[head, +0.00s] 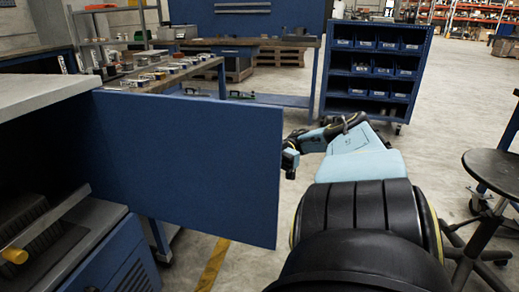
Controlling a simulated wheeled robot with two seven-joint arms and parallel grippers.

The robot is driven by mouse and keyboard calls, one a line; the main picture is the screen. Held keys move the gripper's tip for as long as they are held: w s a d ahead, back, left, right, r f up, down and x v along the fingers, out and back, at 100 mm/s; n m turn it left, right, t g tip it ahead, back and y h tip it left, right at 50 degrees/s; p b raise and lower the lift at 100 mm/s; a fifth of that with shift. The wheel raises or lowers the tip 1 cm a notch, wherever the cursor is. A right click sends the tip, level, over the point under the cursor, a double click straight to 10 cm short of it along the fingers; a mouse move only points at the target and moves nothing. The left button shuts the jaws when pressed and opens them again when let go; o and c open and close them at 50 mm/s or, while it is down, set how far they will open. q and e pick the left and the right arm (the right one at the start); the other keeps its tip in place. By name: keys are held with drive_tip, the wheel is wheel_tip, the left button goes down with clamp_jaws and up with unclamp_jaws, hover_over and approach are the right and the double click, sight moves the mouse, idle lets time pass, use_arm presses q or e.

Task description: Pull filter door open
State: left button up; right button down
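The blue filter door (190,165) stands swung out from the grey-topped cabinet (40,95) at the left, its flat face toward me. The cabinet opening beside it is uncovered, with a dark ribbed part (35,232) inside. My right arm reaches forward from the lower right. My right gripper (290,160) is at the door's free right edge, partly hidden. I cannot tell if it touches the door or whether its fingers are open. My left gripper is not in view.
A grey bar with a yellow knob (15,255) lies at the lower left. A workbench (165,72) with small parts stands behind the door. A blue bin rack (375,70) stands at the back, and a black stool (492,170) at the right. Floor between rack and stool is clear.

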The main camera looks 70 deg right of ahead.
idle(0.4)
drive_tip(key=c, duration=1.3)
unclamp_jaws()
drive_tip(key=shift+c, duration=0.2)
